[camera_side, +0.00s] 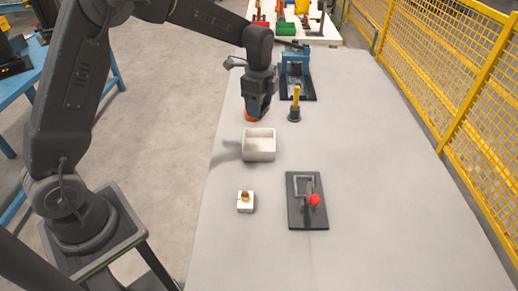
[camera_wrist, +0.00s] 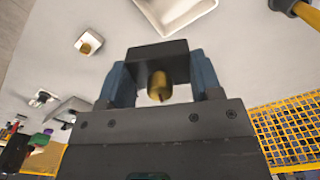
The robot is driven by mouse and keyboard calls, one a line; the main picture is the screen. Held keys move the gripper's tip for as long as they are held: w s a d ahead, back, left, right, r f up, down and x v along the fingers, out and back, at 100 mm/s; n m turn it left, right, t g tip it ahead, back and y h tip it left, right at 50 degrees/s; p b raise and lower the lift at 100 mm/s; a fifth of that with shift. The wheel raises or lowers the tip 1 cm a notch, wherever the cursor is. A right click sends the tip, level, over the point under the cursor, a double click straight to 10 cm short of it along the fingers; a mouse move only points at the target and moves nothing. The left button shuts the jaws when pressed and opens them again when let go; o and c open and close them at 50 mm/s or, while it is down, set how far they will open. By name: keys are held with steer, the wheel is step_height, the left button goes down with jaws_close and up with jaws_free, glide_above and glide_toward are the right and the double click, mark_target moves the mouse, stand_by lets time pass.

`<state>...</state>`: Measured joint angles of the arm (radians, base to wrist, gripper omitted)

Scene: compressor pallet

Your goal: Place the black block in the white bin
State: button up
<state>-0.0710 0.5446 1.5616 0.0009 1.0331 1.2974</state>
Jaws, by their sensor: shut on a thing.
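A black block (camera_wrist: 157,56) with a brass knob (camera_wrist: 159,86) is held between the two blue-grey fingers of my gripper (camera_wrist: 162,76) in the wrist view. In the side view my gripper (camera_side: 260,100) points down above the table, just beyond the white bin (camera_side: 259,151); the held block is hard to make out there. The bin is a shallow open tray, and it looks empty in the side view. Its edge also shows at the top of the wrist view (camera_wrist: 178,14), apart from the block.
A small white block (camera_side: 245,202) with a brass knob sits nearer the camera. A dark plate with a red-knobbed lever (camera_side: 307,201) is right of it. A yellow-handled tool (camera_side: 295,105), an orange round thing (camera_side: 250,116) and a blue fixture (camera_side: 296,72) stand near my gripper. The table's right side is clear.

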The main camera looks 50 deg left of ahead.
steer(key=s+a+n, duration=0.4)
steer(key=a+n, duration=0.1)
steer(key=a, duration=0.7)
glide_above(259, 149)
step_height(259, 149, down, 12)
steer(key=shift+f, duration=2.05)
steer(key=shift+f, duration=0.15)
steer(key=o, duration=0.8)
steer(key=shift+c, duration=0.2)
